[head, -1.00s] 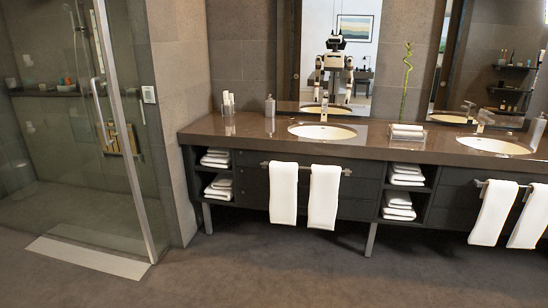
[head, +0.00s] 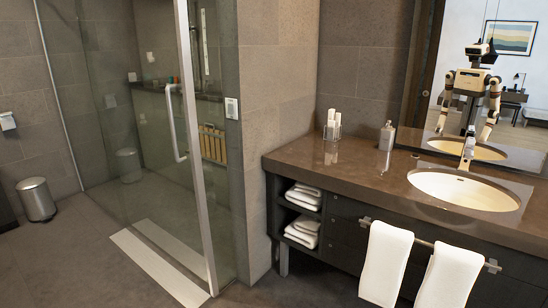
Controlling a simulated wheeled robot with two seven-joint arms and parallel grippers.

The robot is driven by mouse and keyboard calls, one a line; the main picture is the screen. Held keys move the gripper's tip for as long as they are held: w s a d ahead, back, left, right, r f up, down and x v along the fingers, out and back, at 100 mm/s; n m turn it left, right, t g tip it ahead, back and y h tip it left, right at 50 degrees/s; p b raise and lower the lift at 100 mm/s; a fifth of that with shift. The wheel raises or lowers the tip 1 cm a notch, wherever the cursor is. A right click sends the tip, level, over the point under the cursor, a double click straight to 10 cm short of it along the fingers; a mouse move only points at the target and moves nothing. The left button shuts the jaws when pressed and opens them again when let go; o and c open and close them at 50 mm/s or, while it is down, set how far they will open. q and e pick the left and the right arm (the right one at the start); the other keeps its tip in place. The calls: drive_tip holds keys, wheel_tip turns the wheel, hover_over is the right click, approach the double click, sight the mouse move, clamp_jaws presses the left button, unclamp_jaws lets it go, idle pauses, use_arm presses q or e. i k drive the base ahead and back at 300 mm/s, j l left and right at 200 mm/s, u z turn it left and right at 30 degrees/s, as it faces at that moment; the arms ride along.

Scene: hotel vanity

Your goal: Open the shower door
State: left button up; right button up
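The glass shower door (head: 110,110) stands at the left in the head view. A vertical metal handle (head: 172,122) is mounted near the door's right side, close to a tall metal frame post (head: 196,150). The door looks shut, though its exact edge is hard to make out through the glass. Neither of my grippers shows directly in the view. A white and black robot (head: 470,95) appears as a reflection in the mirror, with its grippers too small to read.
A white threshold strip (head: 160,268) lies on the floor by the shower. The vanity counter (head: 330,170) with a sink (head: 464,190) and hanging towels (head: 386,262) fills the right side. A metal bin (head: 37,199) stands far left. Floor before the shower looks clear.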

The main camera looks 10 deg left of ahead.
sight(169, 87)
drive_tip(key=i+j+u, duration=0.2)
drive_tip(key=i+u, duration=0.3)
drive_tip(key=i+j+u, duration=0.1)
drive_tip(key=i+u, duration=0.35)
drive_tip(key=i+l+u, duration=0.1)
drive_tip(key=i+u, duration=0.4)
drive_tip(key=k, duration=0.1)
